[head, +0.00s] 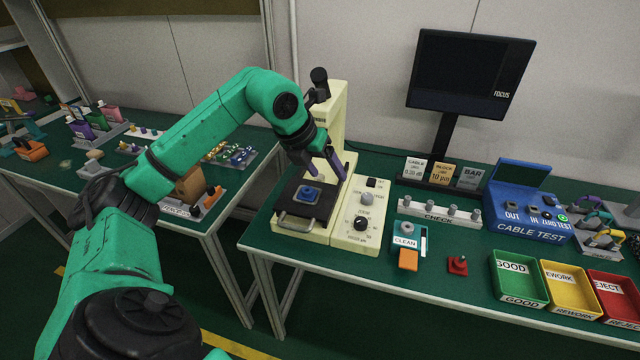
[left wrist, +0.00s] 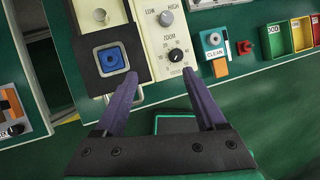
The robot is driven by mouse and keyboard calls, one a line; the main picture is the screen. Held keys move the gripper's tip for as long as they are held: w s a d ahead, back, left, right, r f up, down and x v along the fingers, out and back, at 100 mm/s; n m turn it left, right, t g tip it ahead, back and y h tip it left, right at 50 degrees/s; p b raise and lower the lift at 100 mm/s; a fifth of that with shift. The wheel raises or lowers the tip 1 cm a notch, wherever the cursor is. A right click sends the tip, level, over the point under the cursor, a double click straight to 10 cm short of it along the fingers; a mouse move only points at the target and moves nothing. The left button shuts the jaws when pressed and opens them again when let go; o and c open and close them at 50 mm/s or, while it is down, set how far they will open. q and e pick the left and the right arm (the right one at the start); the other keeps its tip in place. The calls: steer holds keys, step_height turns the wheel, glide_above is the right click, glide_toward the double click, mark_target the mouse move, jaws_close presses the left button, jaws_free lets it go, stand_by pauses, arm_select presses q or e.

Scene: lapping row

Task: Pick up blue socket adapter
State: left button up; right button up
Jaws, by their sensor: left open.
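The blue socket adapter (head: 308,194) sits on the dark stage of the cream microscope (head: 316,225) on the right table. In the left wrist view the blue adapter (left wrist: 111,60) is a square piece with a round hole, seated on a light square plate. My left gripper (head: 334,170) is open and empty, with its purple fingers near the stage, apparently above and beside the adapter. In the left wrist view my left gripper (left wrist: 159,75) has its fingers wide apart, with the adapter up and to the left of the left finger. My right gripper is not in view.
The microscope's control panel (head: 362,217) with knobs stands right of the stage. A CLEAN unit (head: 404,242), an orange block (head: 408,260) and a red piece (head: 457,265) lie further right. Green (head: 520,302), yellow and red bins stand at the right front. A monitor (head: 470,72) rises behind.

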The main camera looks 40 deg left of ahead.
arm_select(q)
steer(key=s+a+n+g+y, duration=0.1)
steer(key=a+n+y, duration=0.15)
steer(key=a, duration=0.45)
glide_toward(308, 191)
steer(key=shift+m, duration=0.45)
steer(key=p+x, duration=0.3)
steer(key=x, duration=0.4)
steer(key=shift+f, duration=0.25)
jaws_close()
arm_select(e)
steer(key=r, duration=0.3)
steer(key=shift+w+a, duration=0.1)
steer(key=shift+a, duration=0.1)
